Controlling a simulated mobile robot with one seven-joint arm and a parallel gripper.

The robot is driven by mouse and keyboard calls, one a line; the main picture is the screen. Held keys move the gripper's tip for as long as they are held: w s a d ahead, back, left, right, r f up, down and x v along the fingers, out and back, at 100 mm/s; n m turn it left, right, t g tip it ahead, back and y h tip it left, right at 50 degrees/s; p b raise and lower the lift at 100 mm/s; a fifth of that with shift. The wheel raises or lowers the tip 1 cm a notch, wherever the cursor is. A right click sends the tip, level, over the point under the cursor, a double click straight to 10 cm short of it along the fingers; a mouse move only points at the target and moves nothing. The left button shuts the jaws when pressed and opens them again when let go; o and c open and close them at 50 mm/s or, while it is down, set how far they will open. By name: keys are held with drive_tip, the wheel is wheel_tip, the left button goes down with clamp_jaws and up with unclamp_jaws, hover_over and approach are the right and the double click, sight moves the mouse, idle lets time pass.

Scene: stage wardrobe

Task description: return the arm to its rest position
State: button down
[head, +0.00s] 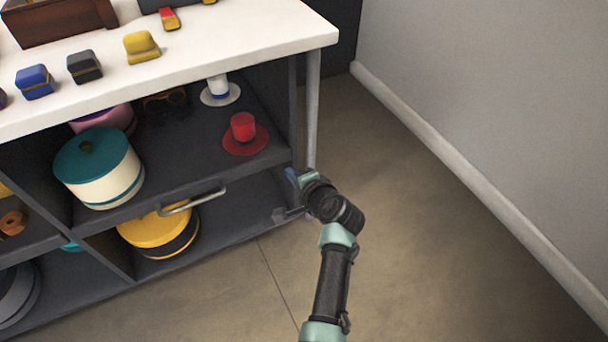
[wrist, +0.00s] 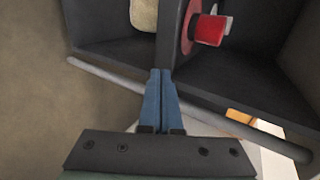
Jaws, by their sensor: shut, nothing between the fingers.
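My arm reaches up from the bottom of the head view, bent at the wrist, beside the right end of the shelf unit. My gripper (head: 291,176) is near the unit's front right corner, with its blue fingers partly hidden by the wrist. In the wrist view the two blue fingers (wrist: 160,74) are pressed together with nothing between them. They point towards the dark unit, and I cannot tell whether they touch it.
The shelf unit (head: 240,168) holds a red hat (head: 243,127), a white hat (head: 219,90), a teal-lidded round box (head: 98,168) and a yellow-lidded one (head: 157,232). A metal handle (head: 192,199) juts out in front. Floor (head: 440,240) is clear to the right, up to the wall.

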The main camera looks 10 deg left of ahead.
drive_tip(key=p+v, duration=0.2)
drive_tip(key=v, duration=0.4)
drive_tip(key=w+d+r+n+t+h+p, duration=0.15)
drive_tip(key=r+n+t, duration=0.25)
drive_tip(key=r, duration=1.5)
drive_tip(key=w+d+r+n+t+h+p, duration=0.1)
drive_tip(key=d+r+n+t+h, duration=0.2)
drive_tip(key=r, duration=1.6)
drive_tip(key=s+d+r+n+t+h+p, duration=0.1)
drive_tip(key=s+r+t, duration=0.3)
drive_tip(key=s+r, duration=0.45)
drive_tip(key=s+r+n+t+h+p, duration=0.1)
drive_tip(key=s+r+n+t, duration=0.15)
drive_tip(key=s+r, duration=0.65)
drive_tip(key=s+d+r+n+t+p, duration=0.1)
drive_tip(key=s+r+t, duration=0.3)
drive_tip(key=r, duration=0.9)
wheel_tip(320, 180, up, 35)
drive_tip(key=p, duration=3.6)
drive_tip(key=shift+w+a+r+p, duration=0.2)
drive_tip(key=shift+w+a+p, duration=0.1)
drive_tip(key=shift+w, duration=0.15)
